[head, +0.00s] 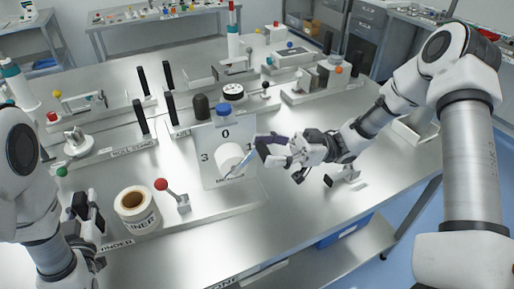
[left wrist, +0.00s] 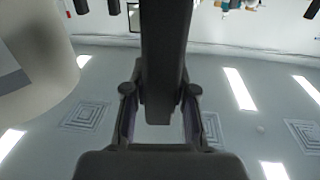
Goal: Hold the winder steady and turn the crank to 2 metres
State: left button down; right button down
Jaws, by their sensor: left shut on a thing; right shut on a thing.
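The winder, labelled at its front edge (head: 118,244), carries a white liner roll (head: 137,222). A white hub (head: 228,157) stands out from the panel, with a bluish crank piece (head: 246,161) running toward my right gripper (head: 265,150). That gripper is shut on the crank, its grip partly hidden by the fingers. My left gripper (head: 88,212) is shut on a dark upright handle (left wrist: 165,60) at the winder's left end.
A red-ball lever (head: 161,185) stands between the roll and the panel. Behind are a dark cylinder (head: 201,107), a blue-capped part (head: 222,110), a round gauge (head: 232,92) and several black upright handles. The bench front right of the winder is clear.

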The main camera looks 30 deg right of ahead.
jog(key=shift+f, duration=0.25)
jog(key=shift+c, duration=1.6)
grip_release()
jog(key=shift+w, duration=0.1)
jog(key=shift+r, duration=0.1)
